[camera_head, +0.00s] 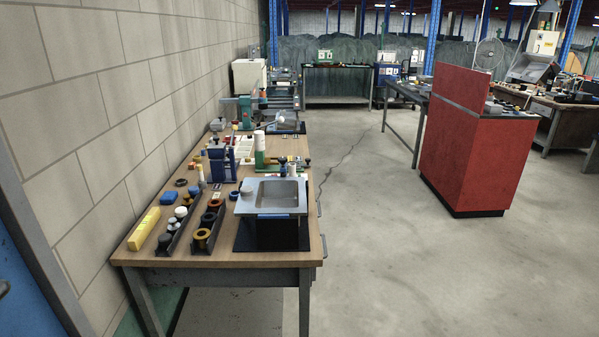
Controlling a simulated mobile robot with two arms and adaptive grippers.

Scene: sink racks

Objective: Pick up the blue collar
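Several small blue items lie on the wooden workbench (200,258), and I cannot tell for sure which one is the blue collar. A small dark blue ring-like piece (234,195) lies just left of the grey sink tray. A lighter blue piece (168,198) lies farther back, near the wall. Neither of my grippers is in view.
The grey sink tray (248,208) stands on a black base at the bench's front right. Two dark racks (193,247) hold round parts beside a yellow bar (144,229). A block wall borders the left. Open floor (400,260) lies right, before a red cabinet (463,150).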

